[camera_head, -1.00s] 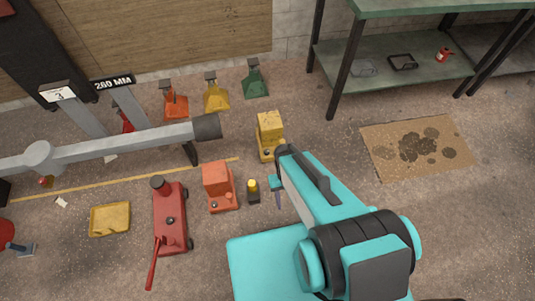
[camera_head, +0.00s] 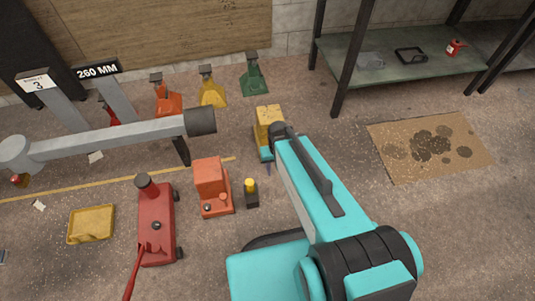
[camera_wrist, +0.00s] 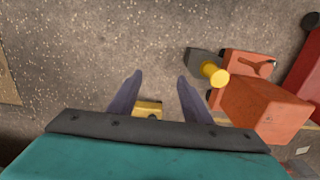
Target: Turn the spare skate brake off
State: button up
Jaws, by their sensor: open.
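A yellow block-shaped unit (camera_head: 269,120) stands on the floor, and an orange one (camera_head: 211,182) stands to its left and nearer; I cannot tell which is the spare skate. The orange unit has a low base with a small round dark knob (camera_head: 208,208). In the wrist view the orange unit (camera_wrist: 265,107) is at the right. My gripper (camera_wrist: 158,95) is open and empty, pointing down. A bit of yellow (camera_wrist: 147,108) shows between its fingers, close to the palm edge. In the head view my gripper (camera_head: 267,165) is just in front of the yellow unit, whose lower part it hides.
A small dark block with a yellow top (camera_head: 251,193) stands right of the orange unit. A red floor jack (camera_head: 156,225) and yellow tray (camera_head: 91,224) lie left. A grey beam (camera_head: 110,138) reaches over from the left. Stained cardboard (camera_head: 405,175) lies right, below a green shelf (camera_head: 390,58).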

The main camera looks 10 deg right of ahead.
jog(key=w+f+t+b, duration=0.2)
jog(key=w+t+b, duration=0.2)
jog(key=w+b, duration=1.1)
jog(key=shift+w+f+t+b, duration=0.2)
jog(key=shift+f+t+b, duration=0.2)
jog(key=shift+b, duration=0.5)
jog(key=b+x, duration=0.6)
jog(key=x, duration=0.7)
jog(key=shift+f, duration=0.35)
